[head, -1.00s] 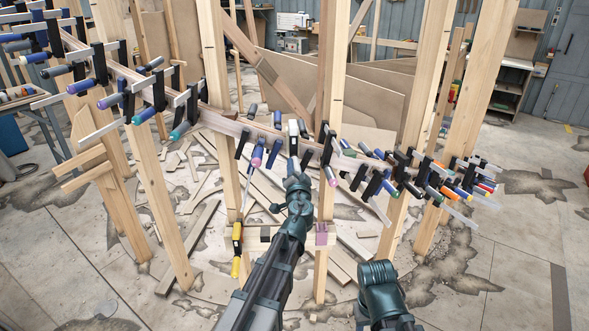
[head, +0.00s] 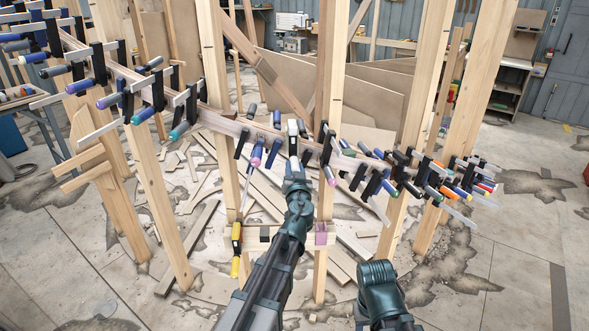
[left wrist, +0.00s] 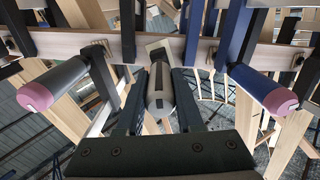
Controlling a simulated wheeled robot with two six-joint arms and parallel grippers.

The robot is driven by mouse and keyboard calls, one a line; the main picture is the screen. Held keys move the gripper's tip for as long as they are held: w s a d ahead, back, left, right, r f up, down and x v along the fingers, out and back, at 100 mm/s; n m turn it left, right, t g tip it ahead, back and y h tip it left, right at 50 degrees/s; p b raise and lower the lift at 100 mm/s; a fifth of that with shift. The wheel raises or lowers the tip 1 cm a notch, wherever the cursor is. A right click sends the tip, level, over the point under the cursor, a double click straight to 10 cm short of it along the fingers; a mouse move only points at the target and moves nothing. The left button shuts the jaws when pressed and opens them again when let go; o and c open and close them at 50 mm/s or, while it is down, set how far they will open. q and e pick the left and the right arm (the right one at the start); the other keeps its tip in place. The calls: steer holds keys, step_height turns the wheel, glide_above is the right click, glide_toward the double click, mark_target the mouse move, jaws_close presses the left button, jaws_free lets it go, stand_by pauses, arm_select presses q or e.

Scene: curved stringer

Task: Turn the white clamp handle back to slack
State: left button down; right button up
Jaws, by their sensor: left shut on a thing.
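The white clamp handle (head: 292,128) sits near the middle of the long curved wooden stringer, between clamps with blue, purple and pink-ended handles. In the left wrist view the handle (left wrist: 160,90) is pale with a dark band and lies lengthwise between the two dark fingers. My left gripper (left wrist: 160,98) is shut on it. In the head view my left gripper (head: 293,172) reaches up to the clamp from below, and its wrist hides part of the grip. My right arm shows at the lower right, but its gripper is not in view.
Pink-ended handles flank my gripper at the left (left wrist: 52,86) and right (left wrist: 262,90) in the wrist view. Upright wooden posts (head: 330,200) stand close by. A yellow-handled clamp (head: 236,250) hangs lower left. Loose boards lie on the floor behind.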

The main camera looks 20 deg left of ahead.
stand_by(0.4)
arm_select(q)
steer(key=c, duration=0.5)
jaws_free()
steer(key=shift+c, duration=0.2)
